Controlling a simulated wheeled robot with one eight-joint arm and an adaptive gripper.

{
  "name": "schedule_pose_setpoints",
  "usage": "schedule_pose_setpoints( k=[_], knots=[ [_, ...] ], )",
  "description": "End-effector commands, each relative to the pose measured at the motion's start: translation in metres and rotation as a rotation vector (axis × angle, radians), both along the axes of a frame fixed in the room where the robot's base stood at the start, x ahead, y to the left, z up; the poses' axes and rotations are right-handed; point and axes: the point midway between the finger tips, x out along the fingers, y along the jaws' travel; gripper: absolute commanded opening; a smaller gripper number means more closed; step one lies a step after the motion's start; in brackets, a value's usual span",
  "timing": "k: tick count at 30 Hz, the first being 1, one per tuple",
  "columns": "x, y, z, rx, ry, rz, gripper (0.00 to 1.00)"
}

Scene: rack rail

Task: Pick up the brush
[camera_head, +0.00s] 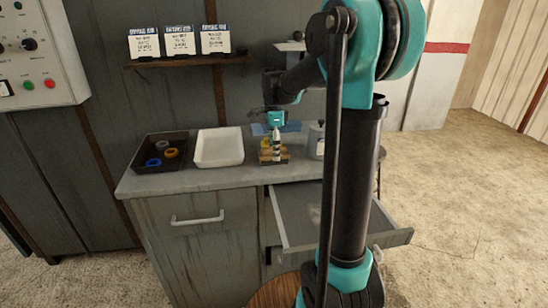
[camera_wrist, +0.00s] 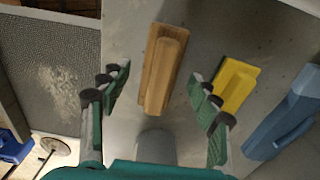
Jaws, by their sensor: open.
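The brush (camera_wrist: 160,68) appears to be the wooden block with a raised wooden grip in the wrist view. It lies on the grey worktop with its long side running away from the palm. In the head view a small wooden item (camera_head: 267,161), likely the brush, is on the worktop below my gripper. My gripper (camera_wrist: 160,76) is open and points down over it. The fingers show on both sides of the brush, with gaps between. I cannot tell the height left above it. Any bristles are hidden beneath.
A yellow block (camera_wrist: 236,86) and a blue item (camera_wrist: 286,114) lie right of the brush in the wrist view. A white tray (camera_head: 219,160), a black tray (camera_head: 146,184) with coloured rings and a grey jar (camera_head: 316,141) share the worktop (camera_head: 205,177). A drawer (camera_head: 345,246) is open below.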

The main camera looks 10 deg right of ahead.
Motion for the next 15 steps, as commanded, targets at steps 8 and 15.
schedule_pose_setpoints(
  k=[8, 15],
  knots=[
    [-0.0001, 0.0002, -0.0150, 0.000, 0.000, 0.000, 0.62],
    [-0.0001, 0.0002, -0.0146, 0.000, 0.000, 0.000, 0.47]
  ],
)
